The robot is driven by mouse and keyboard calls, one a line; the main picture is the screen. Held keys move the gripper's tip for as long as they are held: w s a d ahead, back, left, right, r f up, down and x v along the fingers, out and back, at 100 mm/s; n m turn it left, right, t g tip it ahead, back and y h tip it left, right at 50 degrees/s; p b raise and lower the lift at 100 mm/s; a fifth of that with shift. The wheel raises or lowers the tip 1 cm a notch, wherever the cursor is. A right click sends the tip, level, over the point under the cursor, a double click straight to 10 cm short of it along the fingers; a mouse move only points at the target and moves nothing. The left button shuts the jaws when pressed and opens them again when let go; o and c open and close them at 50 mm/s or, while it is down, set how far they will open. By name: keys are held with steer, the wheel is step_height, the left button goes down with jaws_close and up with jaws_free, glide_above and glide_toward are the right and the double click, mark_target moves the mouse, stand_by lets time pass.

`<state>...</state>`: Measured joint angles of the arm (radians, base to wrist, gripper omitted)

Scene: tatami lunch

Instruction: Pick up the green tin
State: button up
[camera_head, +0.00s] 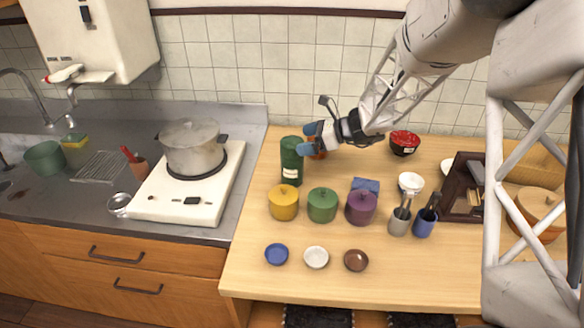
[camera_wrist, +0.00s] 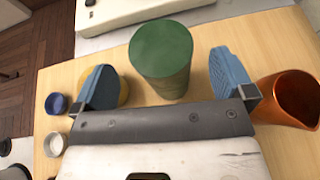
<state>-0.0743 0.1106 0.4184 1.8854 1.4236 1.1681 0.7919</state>
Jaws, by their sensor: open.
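The green tin (camera_head: 291,160) is a tall dark green cylinder with a small pale label. It stands upright on the wooden counter near the stove. In the wrist view the green tin (camera_wrist: 161,55) appears between my two blue fingers, a little beyond their tips. My gripper (camera_head: 312,141) is just right of the tin's upper part in the head view. My gripper (camera_wrist: 158,85) is open and empty, with a finger on each side of the tin's line. I cannot tell whether either finger touches it.
An orange-brown cup (camera_wrist: 290,98) is close beside my right-hand finger in the wrist view. Yellow (camera_head: 284,203), green (camera_head: 322,205) and purple (camera_head: 361,208) lidded pots stand in front. A white stove (camera_head: 165,205) with a grey pot (camera_head: 193,148) is left.

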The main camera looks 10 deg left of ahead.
mark_target(294, 142)
steer(key=shift+x, duration=2.5)
steer(key=shift+c, duration=0.5)
steer(key=c, duration=1.1)
steer(key=shift+r, duration=0.1)
steer(key=shift+r, duration=4.95)
